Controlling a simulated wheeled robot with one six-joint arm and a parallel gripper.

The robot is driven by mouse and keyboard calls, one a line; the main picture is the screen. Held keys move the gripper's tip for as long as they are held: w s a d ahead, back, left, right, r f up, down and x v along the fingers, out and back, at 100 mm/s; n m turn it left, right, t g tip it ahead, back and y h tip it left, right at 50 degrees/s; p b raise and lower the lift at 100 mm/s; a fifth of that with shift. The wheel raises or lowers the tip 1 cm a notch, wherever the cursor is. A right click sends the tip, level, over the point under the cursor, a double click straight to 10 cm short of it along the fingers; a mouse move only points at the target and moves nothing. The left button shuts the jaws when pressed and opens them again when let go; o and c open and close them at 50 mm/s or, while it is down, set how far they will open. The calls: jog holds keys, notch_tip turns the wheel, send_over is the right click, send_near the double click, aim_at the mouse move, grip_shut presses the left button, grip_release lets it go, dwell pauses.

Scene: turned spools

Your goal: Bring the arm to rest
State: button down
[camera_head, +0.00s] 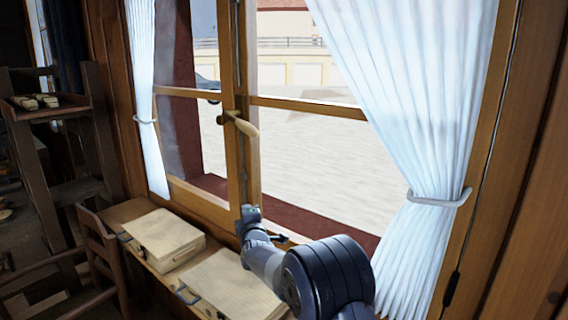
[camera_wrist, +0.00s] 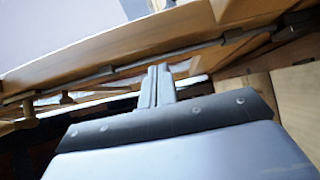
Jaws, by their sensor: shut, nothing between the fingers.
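My arm reaches in from the lower right in the head view, and my gripper (camera_head: 249,212) is at its far end, in front of the lower window frame. In the wrist view my gripper (camera_wrist: 157,72) shows its two fingers together with nothing between them. It is apart from the cases on the sill bench. No spools can be made out in either view.
A wooden window (camera_head: 237,160) with a handle (camera_head: 240,124) stands behind my gripper. White curtains (camera_head: 425,110) hang at both sides. Two pale cases (camera_head: 165,238) lie on the bench below. A chair (camera_head: 100,250) and a shelf (camera_head: 50,150) stand at left.

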aim_at(247, 200)
jog(key=shift+p+x, duration=0.4)
jog(key=shift+x, duration=1.5)
jog(key=shift+d, duration=0.15)
